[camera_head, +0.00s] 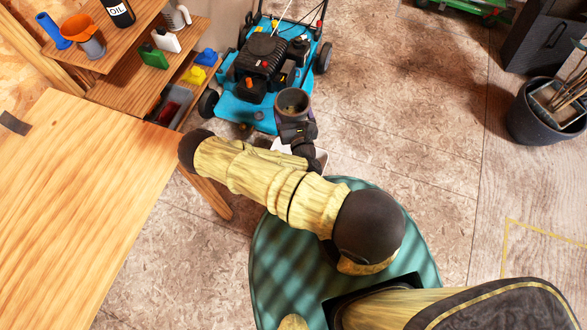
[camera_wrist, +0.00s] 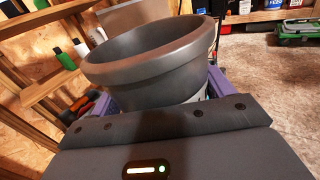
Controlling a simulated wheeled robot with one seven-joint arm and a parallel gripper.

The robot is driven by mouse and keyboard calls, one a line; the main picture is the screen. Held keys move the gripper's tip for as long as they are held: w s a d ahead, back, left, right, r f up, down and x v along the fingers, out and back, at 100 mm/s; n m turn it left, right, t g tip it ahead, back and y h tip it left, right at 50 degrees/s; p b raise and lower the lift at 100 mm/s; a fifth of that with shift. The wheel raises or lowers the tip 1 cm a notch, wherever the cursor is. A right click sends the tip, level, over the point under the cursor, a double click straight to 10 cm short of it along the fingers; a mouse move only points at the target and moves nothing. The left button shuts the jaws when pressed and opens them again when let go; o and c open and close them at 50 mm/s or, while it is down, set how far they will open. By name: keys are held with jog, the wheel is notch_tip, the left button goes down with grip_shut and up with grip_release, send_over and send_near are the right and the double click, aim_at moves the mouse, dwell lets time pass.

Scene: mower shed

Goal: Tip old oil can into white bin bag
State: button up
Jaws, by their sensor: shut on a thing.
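My gripper (camera_head: 295,122) is shut on a dark grey, open-topped can (camera_head: 292,101), out in front of the mower. In the wrist view the can (camera_wrist: 150,68) fills the middle, between the purple fingers of my gripper (camera_wrist: 162,96). Its mouth faces up in the head view, with a dark brownish inside. Its rim slants in the wrist view, and I cannot tell its exact tilt or what it holds. A white thing (camera_head: 284,147), perhaps the bin bag, shows below the can, mostly hidden behind my arm. I cannot make out its opening.
A blue lawn mower (camera_head: 264,72) stands just behind the can. Wooden shelves (camera_head: 133,48) with bottles and an orange funnel (camera_head: 78,27) are at upper left. A wooden table (camera_head: 75,190) is at left. A dark bucket (camera_head: 545,112) stands at far right.

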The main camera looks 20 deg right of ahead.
jog(key=w+a+f+m+g+h+b, duration=0.2)
jog(key=w+f+m+h+b, duration=0.1)
jog(key=f+b, duration=0.7)
jog(key=w+a+f+m+g+h+b, duration=0.3)
jog(key=f+h+b, duration=0.3)
jog(key=f+b, duration=0.5)
jog(key=w+a+f+m+g+h+b, duration=0.2)
jog(key=f+m+h+b, duration=0.3)
jog(key=f+b, duration=0.6)
jog(key=shift+w+a+g+b, duration=0.4)
jog(key=shift+w+g+b, duration=0.35)
jog(key=shift+b, duration=2.1)
jog(key=shift+w+a+f+h+b, duration=0.1)
jog(key=shift+w+f+h+b, duration=0.05)
jog(key=shift+f+h+b, duration=0.2)
jog(key=shift+a+f, duration=0.15)
jog(key=shift+a, duration=0.25)
